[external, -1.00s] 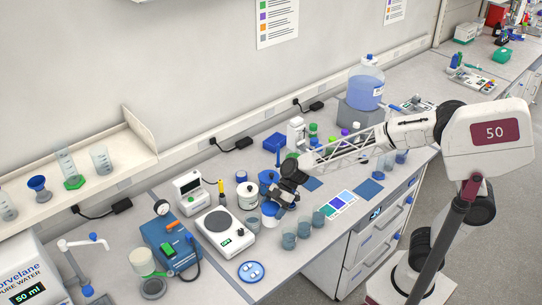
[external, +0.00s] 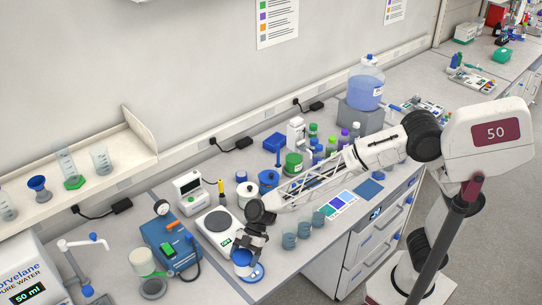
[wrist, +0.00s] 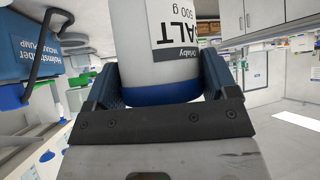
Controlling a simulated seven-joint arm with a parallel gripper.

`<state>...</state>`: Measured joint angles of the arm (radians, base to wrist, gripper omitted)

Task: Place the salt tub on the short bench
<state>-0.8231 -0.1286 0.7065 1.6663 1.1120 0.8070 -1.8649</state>
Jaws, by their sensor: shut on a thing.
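The salt tub (external: 241,269) is white with a blue lid, and its label shows upside down in the wrist view (wrist: 180,35). My gripper (external: 246,253) is shut on the tub, with one finger on each side near its blue end in the wrist view (wrist: 158,88). A bench (external: 300,262) runs under the gear, and another bench (external: 510,72) stands at the far right. Which one is the short bench is unclear.
A balance with a round plate (external: 218,221) and a blue vacuum pump (external: 165,240) stand left of my gripper. Several small beakers (external: 289,241) stand to the right. Bottles and a large carboy (external: 366,85) stand farther back. The bench front edge is close.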

